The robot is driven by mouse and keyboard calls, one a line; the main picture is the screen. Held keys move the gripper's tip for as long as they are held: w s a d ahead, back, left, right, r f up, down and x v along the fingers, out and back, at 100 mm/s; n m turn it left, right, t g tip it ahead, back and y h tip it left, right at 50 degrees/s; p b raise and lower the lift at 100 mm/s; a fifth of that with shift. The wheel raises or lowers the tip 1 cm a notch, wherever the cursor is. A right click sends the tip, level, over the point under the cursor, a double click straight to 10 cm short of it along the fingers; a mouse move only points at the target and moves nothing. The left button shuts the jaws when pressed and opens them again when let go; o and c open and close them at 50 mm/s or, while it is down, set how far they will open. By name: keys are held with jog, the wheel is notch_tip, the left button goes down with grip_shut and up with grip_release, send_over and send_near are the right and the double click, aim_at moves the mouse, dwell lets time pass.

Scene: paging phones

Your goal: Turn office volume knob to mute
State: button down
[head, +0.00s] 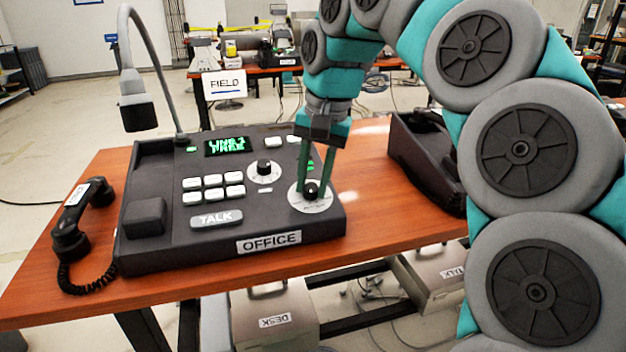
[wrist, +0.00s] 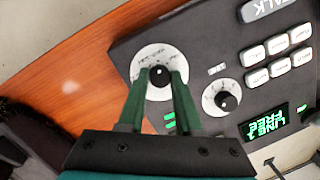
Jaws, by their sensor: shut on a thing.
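The office phone (head: 160,258) is a dark console on the wooden table, with an OFFICE label on its front edge. A black knob (head: 311,187) on a round pale dial (head: 325,204) sits at its front right corner. The knob also shows in the wrist view (wrist: 159,75), with its dial around it. My gripper (head: 311,194) reaches down from above, its green fingers on either side of this knob and shut on it. The fingers hide parts of the dial, and its markings are too small to read.
A second knob (head: 264,169), white buttons, a TALK bar (head: 216,219) and a green display (head: 227,146) share the console. A black handset (head: 70,232) lies off its cradle at left. A gooseneck microphone (head: 138,108) rises behind. Another dark console (head: 425,160) stands at right.

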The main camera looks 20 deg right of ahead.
jog(key=n, duration=0.3)
jog(key=shift+n+h, duration=0.4)
jog(key=n, duration=0.3)
jog(key=shift+a+n+h, duration=0.15)
jog(key=shift+n+h, duration=0.15)
jog(key=shift+h, duration=0.1)
jog(key=n, duration=0.4)
jog(key=shift+a+h, duration=0.1)
jog(key=shift+h, duration=0.3)
jog(key=shift+n+h, duration=0.4)
jog(key=shift+n, duration=1.2)
jog(key=c, duration=0.6)
grip_release()
jog(key=shift+r, duration=0.1)
